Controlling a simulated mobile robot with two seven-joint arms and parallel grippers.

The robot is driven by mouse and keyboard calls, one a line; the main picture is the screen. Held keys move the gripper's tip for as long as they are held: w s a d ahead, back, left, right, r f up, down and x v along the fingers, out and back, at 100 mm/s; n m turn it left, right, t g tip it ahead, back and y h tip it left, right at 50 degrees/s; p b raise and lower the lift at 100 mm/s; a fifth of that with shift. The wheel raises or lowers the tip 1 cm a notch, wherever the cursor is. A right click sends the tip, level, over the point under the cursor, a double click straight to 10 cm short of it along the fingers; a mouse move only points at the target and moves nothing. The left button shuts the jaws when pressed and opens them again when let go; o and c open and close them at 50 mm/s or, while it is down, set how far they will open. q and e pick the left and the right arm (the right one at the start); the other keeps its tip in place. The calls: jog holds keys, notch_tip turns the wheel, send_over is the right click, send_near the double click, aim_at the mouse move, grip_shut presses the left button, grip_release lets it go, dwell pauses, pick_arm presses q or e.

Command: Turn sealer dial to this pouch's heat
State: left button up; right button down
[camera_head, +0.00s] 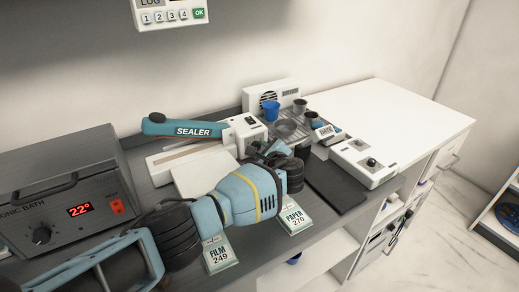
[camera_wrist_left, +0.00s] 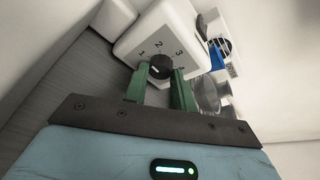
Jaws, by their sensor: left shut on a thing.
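The sealer has a blue arm labelled SEALER (camera_head: 192,130) and a white housing (camera_head: 250,126). In the left wrist view its white face (camera_wrist_left: 165,28) carries the numbers 1 to 4 around a black dial knob (camera_wrist_left: 160,66). My left gripper (camera_head: 270,150) reaches the front of the sealer, and its green fingers (camera_wrist_left: 160,82) are shut on the knob from both sides. I cannot tell surely which number the knob points at. My right gripper is not in view.
An ultrasonic bath (camera_head: 75,190) showing 22° stands at the left. Right of the sealer are a blue cup (camera_head: 270,111), metal cups, a dark mat (camera_head: 334,187) and a white device (camera_head: 365,162). A wall panel (camera_head: 170,14) hangs above. The white counter (camera_head: 400,110) at right is bare.

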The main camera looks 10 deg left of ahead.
pick_arm(q)
jog(key=shift+m+g, duration=0.3)
jog(key=shift+m, duration=0.8)
jog(key=o, duration=1)
